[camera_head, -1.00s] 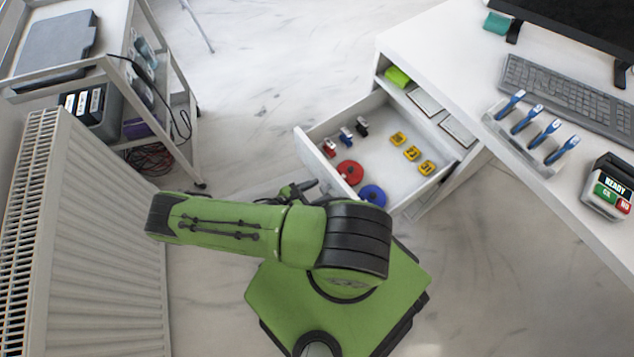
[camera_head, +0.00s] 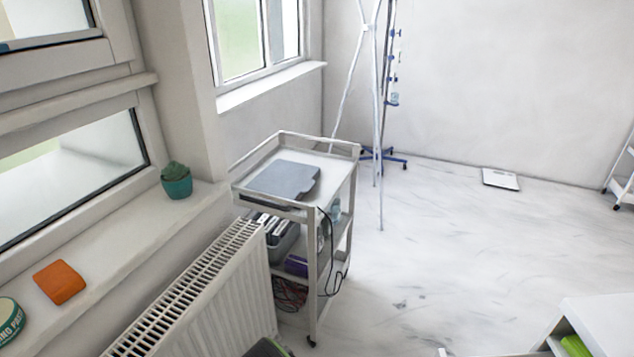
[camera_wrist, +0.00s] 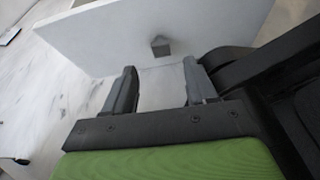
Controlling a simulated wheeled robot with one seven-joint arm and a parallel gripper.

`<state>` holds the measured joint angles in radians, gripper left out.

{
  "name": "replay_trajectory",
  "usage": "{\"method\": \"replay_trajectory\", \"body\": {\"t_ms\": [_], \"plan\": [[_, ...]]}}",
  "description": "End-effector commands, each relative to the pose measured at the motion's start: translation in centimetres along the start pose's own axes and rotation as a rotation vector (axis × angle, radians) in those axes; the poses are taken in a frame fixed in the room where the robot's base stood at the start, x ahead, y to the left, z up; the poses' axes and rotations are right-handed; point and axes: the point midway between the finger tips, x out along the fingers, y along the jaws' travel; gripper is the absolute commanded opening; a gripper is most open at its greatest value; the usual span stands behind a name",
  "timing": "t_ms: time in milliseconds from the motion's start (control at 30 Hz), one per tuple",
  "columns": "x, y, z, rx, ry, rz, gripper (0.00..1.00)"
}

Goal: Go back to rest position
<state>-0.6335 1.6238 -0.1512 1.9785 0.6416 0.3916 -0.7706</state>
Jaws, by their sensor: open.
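My gripper (camera_wrist: 160,88) shows in the wrist view. Its two dark fingers are apart with nothing between them. Beyond the fingertips is a white drawer front (camera_wrist: 110,38) with a small grey knob (camera_wrist: 160,46). The knob lies past the gap between the fingers, and I see no contact. In the head view my gripper is out of sight; only a small dark piece of my arm shows at the bottom edge.
A white trolley (camera_head: 352,160) with a grey flat case (camera_head: 284,180) stands beside a radiator (camera_head: 225,310). A tripod stand (camera_head: 377,90) and a floor scale (camera_head: 500,179) are farther back. The desk corner (camera_head: 605,318) is at lower right. The floor between is clear.

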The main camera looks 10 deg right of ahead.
Motion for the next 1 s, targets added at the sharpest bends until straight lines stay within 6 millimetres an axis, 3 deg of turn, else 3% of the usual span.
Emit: {"method": "replay_trajectory", "body": {"t_ms": [133, 267, 533, 667, 800, 1000], "plan": [[-4.8, 2.1, 1.6, 0.182, 0.150, -0.089, 0.57], [-9.8, 4.0, 4.7, 0.381, 0.314, -0.198, 0.57], [-18.2, 5.8, 14.8, 0.763, 0.656, -0.397, 0.57], [-21.0, 5.1, 20.4, 0.926, 0.817, -0.466, 0.57], [-23.2, 3.0, 26.1, 1.089, 0.984, -0.515, 0.57], [-24.9, -0.9, 31.5, 1.263, 1.167, -0.536, 0.57]]}}
